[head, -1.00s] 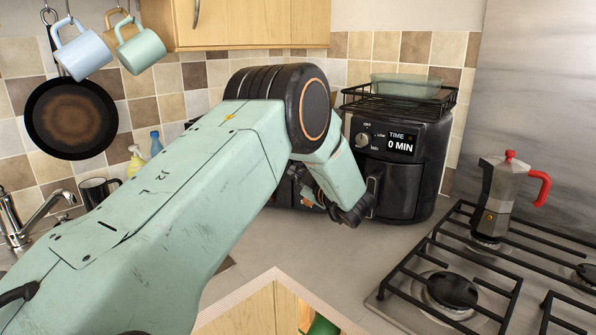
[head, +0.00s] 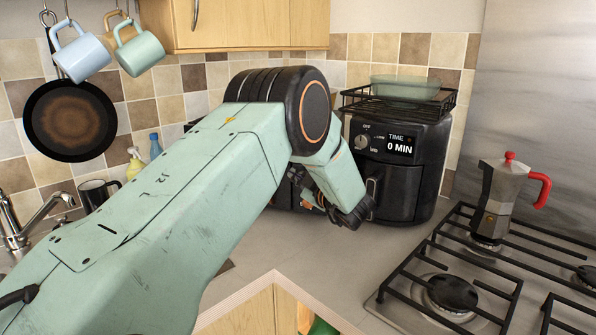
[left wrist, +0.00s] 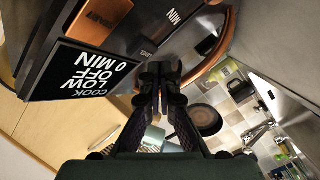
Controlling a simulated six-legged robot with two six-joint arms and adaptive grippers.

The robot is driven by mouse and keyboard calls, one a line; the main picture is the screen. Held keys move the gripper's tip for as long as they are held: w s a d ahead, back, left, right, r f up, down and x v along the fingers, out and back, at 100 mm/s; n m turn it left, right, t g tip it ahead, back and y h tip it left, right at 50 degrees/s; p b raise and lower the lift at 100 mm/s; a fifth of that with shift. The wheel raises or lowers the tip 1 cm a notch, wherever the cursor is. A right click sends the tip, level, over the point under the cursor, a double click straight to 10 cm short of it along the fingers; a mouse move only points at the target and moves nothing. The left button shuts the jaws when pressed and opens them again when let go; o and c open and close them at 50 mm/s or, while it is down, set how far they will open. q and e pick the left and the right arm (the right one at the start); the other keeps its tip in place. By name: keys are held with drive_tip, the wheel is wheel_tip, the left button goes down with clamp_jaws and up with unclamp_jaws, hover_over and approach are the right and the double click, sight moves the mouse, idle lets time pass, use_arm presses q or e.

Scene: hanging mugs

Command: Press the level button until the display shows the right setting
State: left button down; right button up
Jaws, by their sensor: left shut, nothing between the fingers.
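In the left wrist view a dark appliance with copper-coloured trim fills the upper left. Its display (left wrist: 82,72) appears upside down and reads COOK, LOW, OFF and 0 MIN. In the head view my left arm covers most of this appliance, and the gripper (head: 310,191) is partly hidden. My right gripper is not in view.
A black air fryer (head: 410,180) with a display reading TIME 0 MIN stands right of my gripper, a rack and glass dish (head: 405,87) on top. A moka pot (head: 500,195) stands on the gas hob (head: 405,278). Mugs (head: 82,55) hang upper left. Counter is clear in front.

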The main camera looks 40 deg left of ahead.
use_arm(q)
drive_tip(key=shift+a, duration=0.1)
drive_tip(key=shift+w+a+b, duration=0.1)
drive_tip(key=shift+w+b, duration=0.2)
drive_tip(key=shift+w, duration=0.1)
drive_tip(key=shift+w+a, duration=0.15)
drive_tip(key=shift+w, duration=0.15)
idle(0.9)
drive_tip(key=shift+s+d, duration=0.35)
drive_tip(key=shift+s, duration=0.4)
drive_tip(key=shift+p, duration=0.35)
